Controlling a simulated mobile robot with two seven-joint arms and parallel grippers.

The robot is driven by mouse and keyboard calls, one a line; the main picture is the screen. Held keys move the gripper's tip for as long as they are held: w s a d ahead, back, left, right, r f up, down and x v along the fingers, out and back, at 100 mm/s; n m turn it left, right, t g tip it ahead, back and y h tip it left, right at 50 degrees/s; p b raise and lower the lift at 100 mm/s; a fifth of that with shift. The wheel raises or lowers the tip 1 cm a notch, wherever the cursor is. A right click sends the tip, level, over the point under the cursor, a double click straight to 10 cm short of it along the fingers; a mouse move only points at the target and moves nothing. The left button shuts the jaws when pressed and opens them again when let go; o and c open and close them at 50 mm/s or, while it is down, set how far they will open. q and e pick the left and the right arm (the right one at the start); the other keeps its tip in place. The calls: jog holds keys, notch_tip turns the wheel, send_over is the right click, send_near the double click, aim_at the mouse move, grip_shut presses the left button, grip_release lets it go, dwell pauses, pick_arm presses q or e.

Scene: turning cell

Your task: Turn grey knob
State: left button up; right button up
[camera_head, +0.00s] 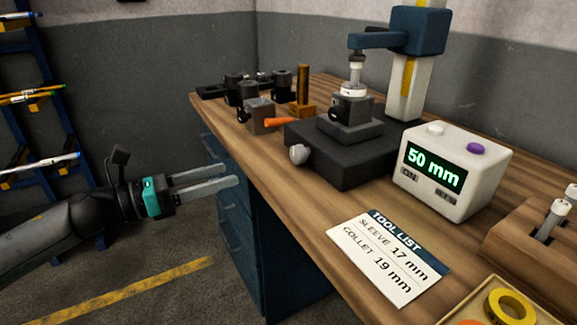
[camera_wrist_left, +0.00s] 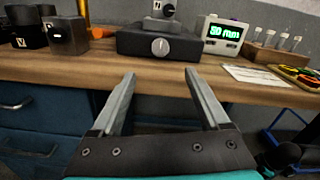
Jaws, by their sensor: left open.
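The grey knob (camera_head: 299,154) is a small round light-grey dial on the front face of a dark block (camera_head: 345,165) on the bench. In the left wrist view the knob (camera_wrist_left: 160,47) faces the camera, with a mark line on it. My left gripper (camera_head: 230,174) is open and empty, off the bench's front edge and left of the knob. In the left wrist view the gripper's fingertips (camera_wrist_left: 160,73) are apart, pointing toward the knob, with a gap between them and it. My right gripper is not in view.
A white display box (camera_head: 455,172) reads 50 mm, right of the block. A tool list card (camera_head: 388,258) lies in front of it. Dark tool holders (camera_head: 240,90) and an orange-handled tool (camera_head: 282,122) stand left of the block. A wooden rack (camera_head: 530,240) is at right.

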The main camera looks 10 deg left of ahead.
aim_at(293, 154)
pick_arm(q)
jog(key=x, duration=1.4)
jog(key=shift+b, duration=0.35)
jog(key=shift+w+d, duration=0.35)
jog(key=shift+d, duration=0.15)
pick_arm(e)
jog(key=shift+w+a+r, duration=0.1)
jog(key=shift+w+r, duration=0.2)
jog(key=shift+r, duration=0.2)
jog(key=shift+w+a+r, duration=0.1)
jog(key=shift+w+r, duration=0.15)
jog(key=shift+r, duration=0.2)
pick_arm(q)
grip_shut()
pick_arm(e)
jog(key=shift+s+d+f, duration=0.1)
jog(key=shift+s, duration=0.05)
